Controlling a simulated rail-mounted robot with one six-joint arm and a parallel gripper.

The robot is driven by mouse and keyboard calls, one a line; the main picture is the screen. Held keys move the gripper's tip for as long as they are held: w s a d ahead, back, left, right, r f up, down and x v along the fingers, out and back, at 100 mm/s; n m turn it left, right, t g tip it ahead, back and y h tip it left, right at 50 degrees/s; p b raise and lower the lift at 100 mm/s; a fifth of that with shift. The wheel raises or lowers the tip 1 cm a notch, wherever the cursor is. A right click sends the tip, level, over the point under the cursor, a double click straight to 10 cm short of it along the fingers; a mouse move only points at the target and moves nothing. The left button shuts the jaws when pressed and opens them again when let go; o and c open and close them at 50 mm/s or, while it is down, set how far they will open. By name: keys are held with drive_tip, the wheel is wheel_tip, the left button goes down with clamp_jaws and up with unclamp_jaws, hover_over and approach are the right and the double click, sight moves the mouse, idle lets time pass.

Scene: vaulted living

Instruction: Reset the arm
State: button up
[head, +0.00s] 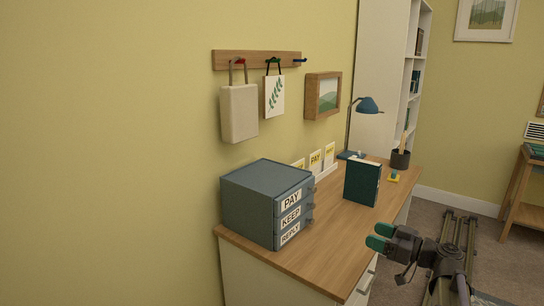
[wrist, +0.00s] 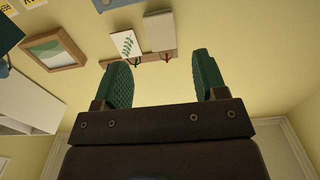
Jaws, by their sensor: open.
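My gripper (head: 379,236) is at the lower right in the head view, in the air near the front edge of the desk. Its green fingertips point left, toward the desk and wall. In the wrist view my gripper (wrist: 157,80) shows its two green fingers spread apart with nothing between them. It is open and empty. The wrist view looks toward the wall and appears upside down, with the hook rail beyond the fingers.
The wooden desk (head: 320,240) holds a grey drawer box (head: 250,200) labelled PAY, KEEP and REPLY, a dark green book (head: 362,182), a blue lamp (head: 369,105) and a dark pen cup (head: 400,159). Bags hang from the hook rail (head: 257,60). Open floor (head: 405,285) lies right of the desk.

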drive_tip(key=s+a+f+m+g+h, duration=0.4)
drive_tip(key=s+f+m+g+h, duration=0.25)
drive_tip(key=s+f, duration=0.25)
drive_tip(key=s+a+f+m+g+h, duration=0.4)
drive_tip(key=s+f+m+g+h, duration=0.1)
drive_tip(key=s+f+h, duration=0.3)
drive_tip(key=a+r+p, duration=0.1)
drive_tip(key=r+p, duration=0.8)
drive_tip(key=a+r+n+p, duration=0.1)
drive_tip(key=a+r+p, duration=0.1)
drive_tip(key=r+p, duration=0.7)
drive_tip(key=shift+a, duration=0.3)
